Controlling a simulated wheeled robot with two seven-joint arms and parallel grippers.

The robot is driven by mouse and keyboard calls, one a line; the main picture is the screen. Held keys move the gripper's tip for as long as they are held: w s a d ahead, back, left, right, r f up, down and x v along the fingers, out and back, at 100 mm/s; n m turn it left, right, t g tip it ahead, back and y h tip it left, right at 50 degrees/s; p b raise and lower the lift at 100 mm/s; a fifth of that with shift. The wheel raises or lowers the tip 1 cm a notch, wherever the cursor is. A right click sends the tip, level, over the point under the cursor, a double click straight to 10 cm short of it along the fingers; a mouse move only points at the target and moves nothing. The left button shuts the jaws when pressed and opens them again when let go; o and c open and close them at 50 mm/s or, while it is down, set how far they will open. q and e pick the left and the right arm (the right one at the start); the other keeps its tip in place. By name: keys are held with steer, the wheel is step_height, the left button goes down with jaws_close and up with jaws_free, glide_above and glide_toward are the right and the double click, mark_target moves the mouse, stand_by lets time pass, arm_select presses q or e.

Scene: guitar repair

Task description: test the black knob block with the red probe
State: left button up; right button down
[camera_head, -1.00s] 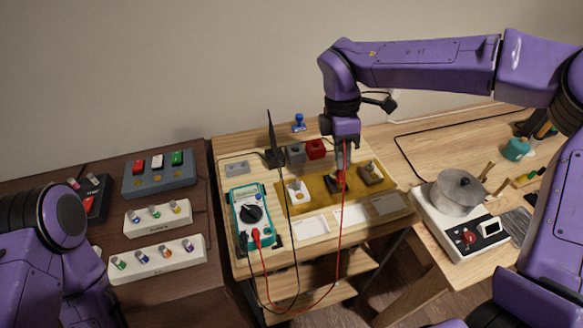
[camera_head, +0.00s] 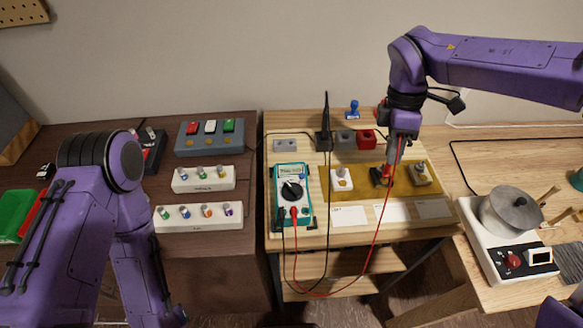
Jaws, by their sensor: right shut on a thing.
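The black knob block (camera_head: 379,178) sits in the middle of a mustard mat (camera_head: 361,184) on the light wooden table. My right gripper (camera_head: 401,152) points down just above and behind it, shut on the red probe (camera_head: 393,167). The probe reaches down at the right side of the black block; I cannot tell whether its tip touches. Its red lead (camera_head: 376,239) hangs past the table's front and loops back to the teal multimeter (camera_head: 291,191), whose display is too small to read. My left arm shows at the left, but its gripper is out of view.
A white knob block (camera_head: 342,178) and a grey-brown one (camera_head: 419,175) flank the black block. A black probe (camera_head: 325,125) stands in a holder behind, near a red block (camera_head: 367,139). Label plates (camera_head: 348,216) line the front. A pot (camera_head: 511,212) stands at right.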

steer(key=shift+s+p+v, duration=0.2)
steer(key=shift+p+v, duration=0.4)
steer(key=shift+v, duration=0.4)
steer(key=shift+s+p+v, duration=0.2)
steer(key=shift+p+v, duration=0.45)
steer(key=shift+v, duration=0.35)
steer(key=shift+s+p+v, duration=0.2)
steer(key=shift+p+v, duration=0.4)
steer(key=shift+v, duration=0.4)
steer(key=shift+d, duration=0.2)
